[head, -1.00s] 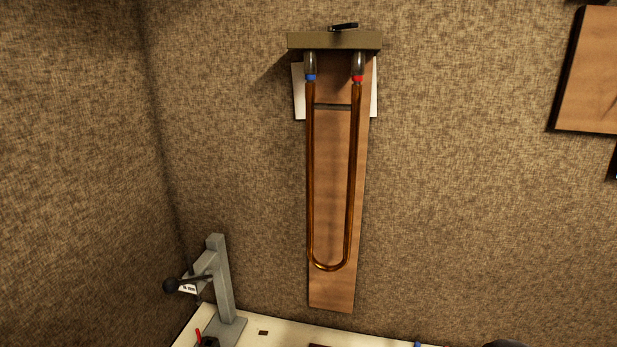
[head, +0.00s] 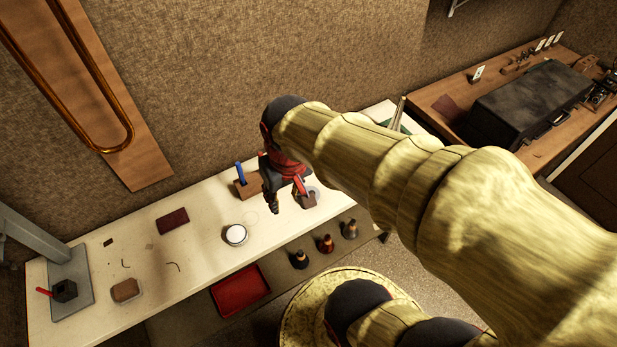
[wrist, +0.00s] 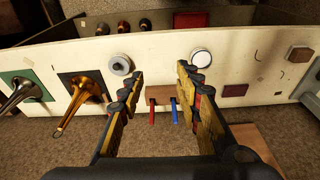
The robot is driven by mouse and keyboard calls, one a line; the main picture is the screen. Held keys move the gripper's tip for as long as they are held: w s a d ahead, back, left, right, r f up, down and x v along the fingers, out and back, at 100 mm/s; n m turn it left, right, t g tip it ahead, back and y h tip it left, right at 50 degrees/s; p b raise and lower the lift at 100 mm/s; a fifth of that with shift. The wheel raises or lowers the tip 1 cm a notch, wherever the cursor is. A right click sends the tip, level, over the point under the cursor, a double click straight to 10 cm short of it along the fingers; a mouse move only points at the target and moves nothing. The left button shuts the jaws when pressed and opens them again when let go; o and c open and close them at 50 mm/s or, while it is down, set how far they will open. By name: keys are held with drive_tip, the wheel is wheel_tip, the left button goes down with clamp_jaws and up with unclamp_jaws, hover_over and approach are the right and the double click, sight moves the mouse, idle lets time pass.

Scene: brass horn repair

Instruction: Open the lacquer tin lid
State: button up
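A round, low tin with a white top and dark rim (head: 236,234) stands on the pale bench; it also shows right of centre in the wrist view (wrist: 201,57). A grey round piece with a raised centre (wrist: 120,64) sits left of it in the wrist view and is partly behind my gripper in the head view. No label is readable, so I cannot tell for certain which is the lacquer tin; both look covered. My gripper (wrist: 160,86) is open and empty above the bench, right of the white-topped tin in the head view (head: 290,201).
A wooden block (wrist: 160,93) holding red and blue tools is close to my gripper. Several small bottles (head: 326,243) and a red tray (head: 240,290) are below the bench's front edge. A black case (head: 525,105) is at right.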

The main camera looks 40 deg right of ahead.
drive_tip(key=w+d+f+m+g+p, duration=0.1)
drive_tip(key=d+f+m+g+p, duration=0.15)
drive_tip(key=d, duration=0.35)
drive_tip(key=m+p, duration=0.3)
drive_tip(key=m, duration=0.2)
hover_over(312, 189)
drive_tip(key=s+a, duration=0.2)
drive_tip(key=s, duration=0.1)
drive_tip(key=shift+y, duration=0.4)
drive_tip(key=f, duration=1)
drive_tip(key=shift+w+a, duration=0.15)
drive_tip(key=shift+a, duration=0.05)
drive_tip(key=shift+w+d+m, duration=0.15)
drive_tip(key=shift+w+m, duration=0.2)
drive_tip(key=shift+m, duration=0.1)
drive_tip(key=shift+s+f, duration=0.1)
drive_tip(key=shift+f, duration=0.25)
wheel_tip(312, 189, down, 7)
drive_tip(key=shift+r+b, duration=0.1)
drive_tip(key=shift+b, duration=0.4)
drive_tip(key=c, duration=0.3)
clamp_jaws()
